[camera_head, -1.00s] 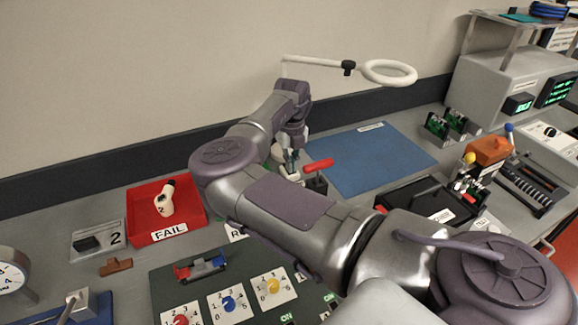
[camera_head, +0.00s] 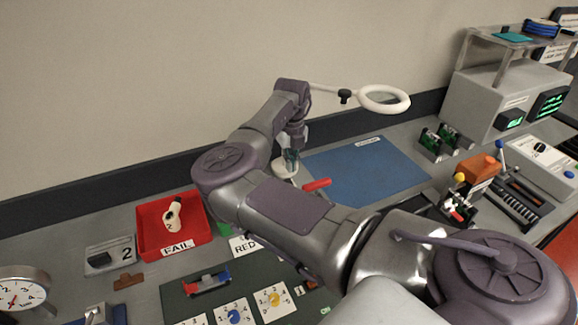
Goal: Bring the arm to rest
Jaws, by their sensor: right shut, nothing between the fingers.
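My right arm reaches in from the lower right across the picture and bends down at its wrist. My right gripper (camera_head: 291,158) is small and partly hidden at the end of the arm, above the bench near the left edge of the blue mat (camera_head: 368,172). It is shut and holds nothing. A red-handled lever (camera_head: 317,184) shows just below and to the right of it, partly hidden behind my forearm. My left gripper is not in view.
A ring-shaped lamp (camera_head: 383,99) rises behind the wrist. An orange-topped device (camera_head: 478,168) stands at right. The blue mat is bare.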

